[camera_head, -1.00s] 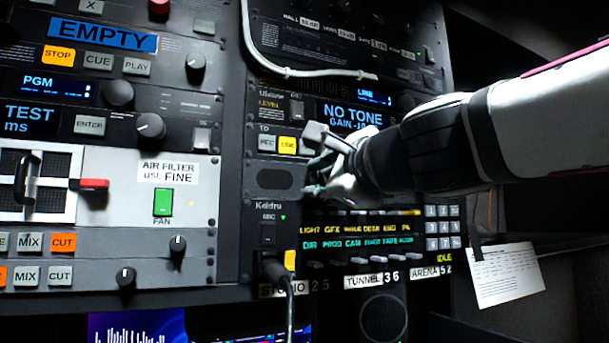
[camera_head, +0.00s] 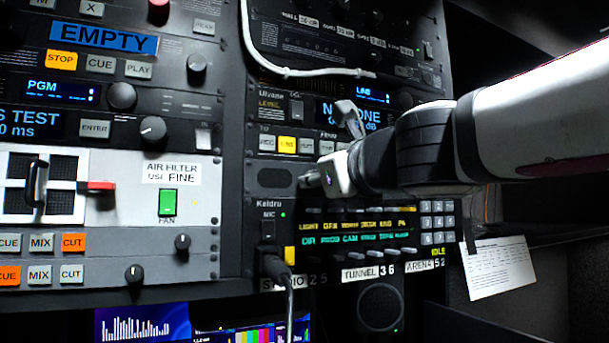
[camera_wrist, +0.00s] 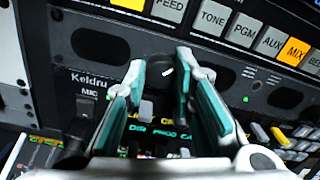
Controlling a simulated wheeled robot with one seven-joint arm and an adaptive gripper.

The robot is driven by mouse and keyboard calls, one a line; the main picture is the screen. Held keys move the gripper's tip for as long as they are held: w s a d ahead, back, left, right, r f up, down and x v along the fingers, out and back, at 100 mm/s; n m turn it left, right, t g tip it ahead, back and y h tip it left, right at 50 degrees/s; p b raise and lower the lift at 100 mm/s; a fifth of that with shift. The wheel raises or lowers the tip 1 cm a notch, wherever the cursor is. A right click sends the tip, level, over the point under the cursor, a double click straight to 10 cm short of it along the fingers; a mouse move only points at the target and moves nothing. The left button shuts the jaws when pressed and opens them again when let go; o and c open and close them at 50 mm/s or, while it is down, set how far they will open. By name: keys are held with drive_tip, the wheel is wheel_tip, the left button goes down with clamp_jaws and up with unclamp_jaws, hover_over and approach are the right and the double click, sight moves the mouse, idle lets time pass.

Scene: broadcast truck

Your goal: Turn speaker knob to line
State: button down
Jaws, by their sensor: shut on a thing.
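The speaker knob (camera_wrist: 158,77) is a dark round knob with a short white mark on its face, seen in the wrist view between my fingertips. My gripper (camera_wrist: 160,65) is shut on it, with one teal-padded finger on each side. In the head view my gripper (camera_head: 318,175) is at the rack panel, just right of an oval speaker grille (camera_head: 275,178), and hides the knob. Any line label around the knob is hidden or too small to read. The white mark points up and to the right in the wrist view.
Above the grille is a row of buttons with one lit yellow (camera_head: 287,144). A keypad panel (camera_head: 365,232) with small switches lies just below my gripper. A black cable (camera_head: 289,300) plugs in at lower left, and a white cable (camera_head: 290,70) hangs above.

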drive_tip(key=shift+f+m, duration=0.15)
drive_tip(key=shift+m, duration=0.35)
drive_tip(key=c, duration=1.3)
unclamp_jaws()
drive_tip(key=shift+c, duration=0.2)
drive_tip(key=v, duration=1.2)
